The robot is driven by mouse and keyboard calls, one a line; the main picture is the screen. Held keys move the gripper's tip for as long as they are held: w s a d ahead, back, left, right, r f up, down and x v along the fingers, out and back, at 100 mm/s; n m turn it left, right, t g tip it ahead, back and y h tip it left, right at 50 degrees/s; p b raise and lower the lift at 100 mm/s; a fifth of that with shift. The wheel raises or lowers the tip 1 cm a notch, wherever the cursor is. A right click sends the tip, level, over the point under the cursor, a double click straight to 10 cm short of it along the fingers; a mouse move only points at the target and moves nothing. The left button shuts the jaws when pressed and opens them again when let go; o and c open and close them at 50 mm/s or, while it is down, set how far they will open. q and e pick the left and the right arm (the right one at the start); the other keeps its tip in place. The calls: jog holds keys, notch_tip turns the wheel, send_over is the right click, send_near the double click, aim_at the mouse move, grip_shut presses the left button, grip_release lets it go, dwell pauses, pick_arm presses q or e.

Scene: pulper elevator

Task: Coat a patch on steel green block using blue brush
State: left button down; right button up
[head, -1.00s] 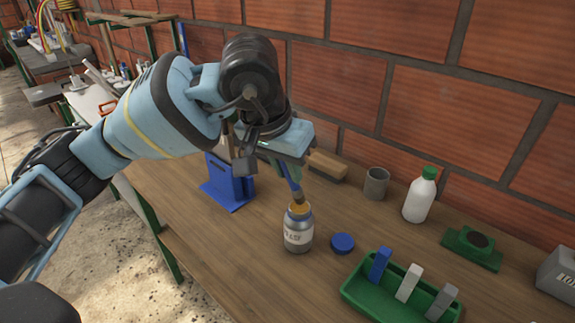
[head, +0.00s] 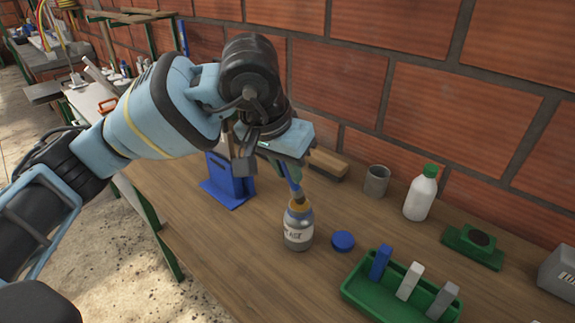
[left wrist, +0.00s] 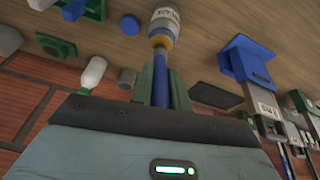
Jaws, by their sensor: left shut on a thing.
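My left gripper (head: 287,165) is shut on the blue brush (head: 294,187), which points down; its green fingers flank the blue handle (left wrist: 160,85) in the left wrist view. The brush's tan end (head: 299,205) is at the mouth of a grey jar (head: 298,235) with a pale label; I cannot tell how deep it reaches. The jar also shows in the left wrist view (left wrist: 165,22). A green block (head: 473,256) with a dark round patch on top lies at the right, well apart from the gripper. My right gripper is not in view.
A blue cap (head: 342,241) lies beside the jar. A green tray (head: 360,298) with blue, white and grey pieces is in front. A grey cup (head: 376,182), a white bottle (head: 420,197) and a wooden brush (head: 328,163) stand near the brick wall. A blue stand (head: 228,184) is left.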

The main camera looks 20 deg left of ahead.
pick_arm(q)
jog(key=shift+f, duration=0.2)
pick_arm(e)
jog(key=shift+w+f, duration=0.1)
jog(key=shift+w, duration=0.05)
pick_arm(q)
jog(key=shift+f, duration=0.25)
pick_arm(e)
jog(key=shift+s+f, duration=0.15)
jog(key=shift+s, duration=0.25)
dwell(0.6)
pick_arm(q)
jog(key=shift+s, duration=0.1)
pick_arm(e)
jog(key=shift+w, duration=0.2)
pick_arm(q)
jog(key=shift+r, duration=0.55)
jog(key=shift+r+p, duration=1.35)
jog(key=shift+r, duration=1.75)
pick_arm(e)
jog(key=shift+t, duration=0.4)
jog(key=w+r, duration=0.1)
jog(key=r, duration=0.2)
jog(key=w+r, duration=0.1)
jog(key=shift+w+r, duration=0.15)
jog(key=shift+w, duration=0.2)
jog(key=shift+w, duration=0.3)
